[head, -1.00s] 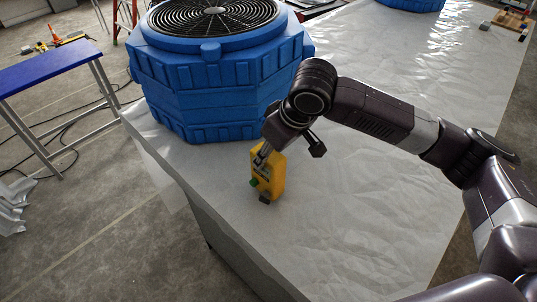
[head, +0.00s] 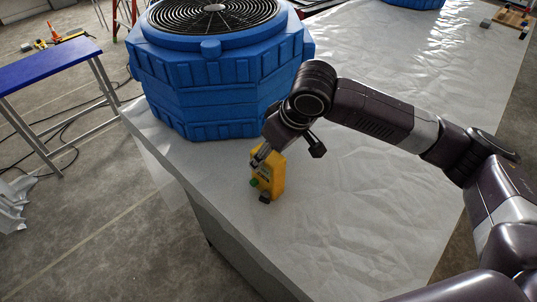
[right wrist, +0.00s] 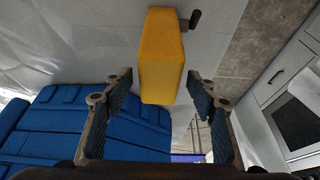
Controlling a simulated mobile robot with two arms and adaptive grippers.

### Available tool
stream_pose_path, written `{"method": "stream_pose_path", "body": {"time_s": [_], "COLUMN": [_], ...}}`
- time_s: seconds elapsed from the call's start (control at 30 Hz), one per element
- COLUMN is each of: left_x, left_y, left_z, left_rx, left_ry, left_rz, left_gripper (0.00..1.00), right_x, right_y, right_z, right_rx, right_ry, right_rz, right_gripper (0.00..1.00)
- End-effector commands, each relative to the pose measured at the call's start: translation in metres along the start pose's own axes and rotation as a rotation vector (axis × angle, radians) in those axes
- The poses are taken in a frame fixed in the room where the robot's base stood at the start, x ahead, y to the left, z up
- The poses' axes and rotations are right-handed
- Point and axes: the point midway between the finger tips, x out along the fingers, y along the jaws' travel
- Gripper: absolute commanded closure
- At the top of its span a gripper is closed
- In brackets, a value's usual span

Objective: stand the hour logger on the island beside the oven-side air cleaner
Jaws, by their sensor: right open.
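The yellow hour logger (head: 270,175) stands on the white-covered island (head: 330,225), near its left edge and just in front of the blue air cleaner (head: 215,85). It has a green knob and a dark part low on its side. My right gripper (head: 260,160) is at the logger's upper left side in the head view. In the right wrist view its fingers (right wrist: 160,92) are spread, with the yellow logger (right wrist: 162,55) between and beyond the fingertips and gaps on both sides. The blue air cleaner (right wrist: 90,120) fills the lower left there. My left gripper is out of view.
A second blue unit (head: 415,3) stands at the island's far end. The island's middle and right are bare, under my right arm. A blue-topped bench (head: 45,65) stands left across a floor gap. The wrist view shows a white cabinet front with a dark panel (right wrist: 295,125).

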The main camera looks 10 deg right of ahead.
Motion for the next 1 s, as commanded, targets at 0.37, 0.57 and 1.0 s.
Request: {"method": "stream_pose_path", "body": {"time_s": [0.37,0.57,1.0], "left_x": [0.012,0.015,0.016], "left_y": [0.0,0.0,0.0], "left_z": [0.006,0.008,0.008], "left_rx": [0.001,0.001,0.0], "left_ry": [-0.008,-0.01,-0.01], "left_rz": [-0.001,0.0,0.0], "left_gripper": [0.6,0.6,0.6], "right_x": [-0.073,-0.105,-0.117], "right_y": [0.001,0.001,0.001], "right_z": [-0.001,-0.001,0.0], "right_rx": [0.0,0.001,0.001], "right_ry": [0.006,0.003,0.0], "right_rz": [0.003,0.003,0.002], "right_gripper": [0.47,0.47,0.47]}}
